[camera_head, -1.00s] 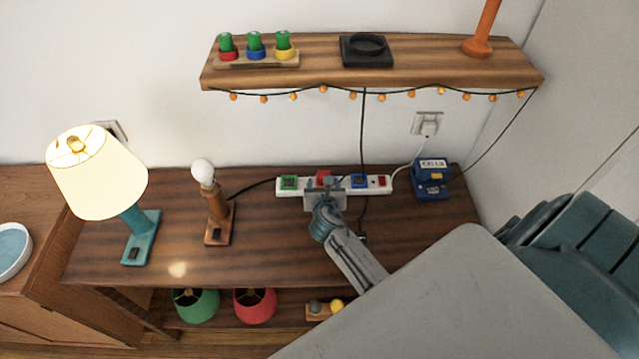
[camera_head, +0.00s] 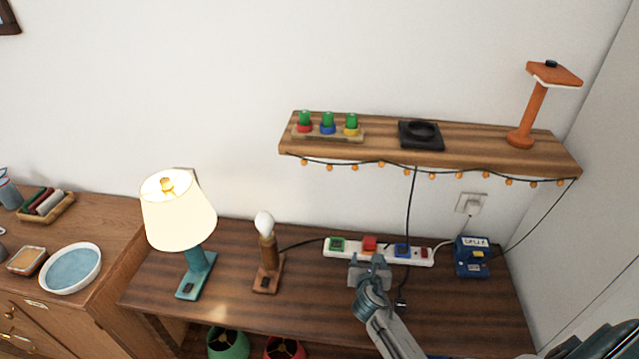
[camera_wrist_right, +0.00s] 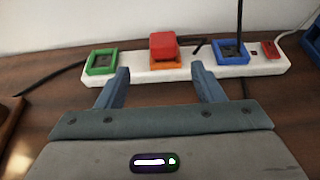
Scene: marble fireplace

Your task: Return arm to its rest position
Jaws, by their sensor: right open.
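My right gripper (camera_head: 370,258) is open and empty just in front of the white power strip (camera_head: 415,256). In the right wrist view its two fingers (camera_wrist_right: 160,72) are spread apart, with the strip (camera_wrist_right: 129,72) beyond them. A red plug (camera_wrist_right: 164,46) stands in the strip's orange-rimmed socket, straight ahead of the gap between the fingers and apart from them. It also shows in the head view (camera_head: 370,242). My right arm (camera_head: 388,328) reaches in from the bottom, low over the table. My left gripper is not in view.
The dark wooden table (camera_head: 330,297) holds a lit lamp (camera_head: 180,211), a bare-bulb lamp (camera_head: 267,250) and a blue device (camera_head: 472,258). A wall shelf (camera_head: 470,155) with hanging string lights is above. A black cord (camera_head: 411,205) runs down behind the strip.

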